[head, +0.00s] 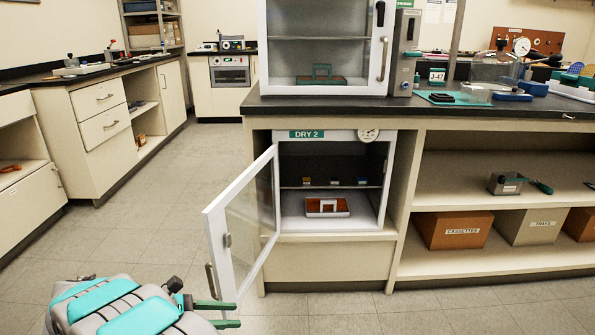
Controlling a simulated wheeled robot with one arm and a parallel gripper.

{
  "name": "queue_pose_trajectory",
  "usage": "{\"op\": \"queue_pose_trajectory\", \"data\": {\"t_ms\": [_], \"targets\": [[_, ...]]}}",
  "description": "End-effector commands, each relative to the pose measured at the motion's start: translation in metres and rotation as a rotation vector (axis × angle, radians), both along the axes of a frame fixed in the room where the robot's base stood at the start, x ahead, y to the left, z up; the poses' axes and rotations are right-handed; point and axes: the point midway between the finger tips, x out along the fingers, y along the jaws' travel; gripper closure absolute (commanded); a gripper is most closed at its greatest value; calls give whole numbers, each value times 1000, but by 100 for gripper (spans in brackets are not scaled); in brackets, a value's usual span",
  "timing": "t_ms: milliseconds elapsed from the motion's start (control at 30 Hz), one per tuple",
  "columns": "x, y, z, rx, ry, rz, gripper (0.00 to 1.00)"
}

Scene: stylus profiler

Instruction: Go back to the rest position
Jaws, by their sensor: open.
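My gripper (222,314) is at the bottom left of the head view, low above the floor. Its two green fingers point right and are apart, with nothing between them. My arm reaches in from the lower left edge.
A closed glass cabinet (328,84) stands on the dark bench top. Boxes labelled CASSETTES (461,231) and TRAYS (529,226) fill the low shelf at right. Drawer units (101,97) line the left wall. The grey floor (160,215) between them and the open door is clear.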

Motion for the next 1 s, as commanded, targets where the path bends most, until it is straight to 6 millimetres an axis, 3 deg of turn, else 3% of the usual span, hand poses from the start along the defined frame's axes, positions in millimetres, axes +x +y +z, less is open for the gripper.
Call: {"op": "queue_pose_trajectory", "data": {"t_ms": [33, 233, 467, 700, 1000], "targets": [[3, -18, 8, 43, 7, -41, 53], [-3, -79, 31, 195, 17, -202, 53], [-26, -148, 56, 355, -4, -406, 53], [-68, -212, 80, 512, -64, -641, 53], [-137, -274, 99, 684, -189, -966, 53]]}}
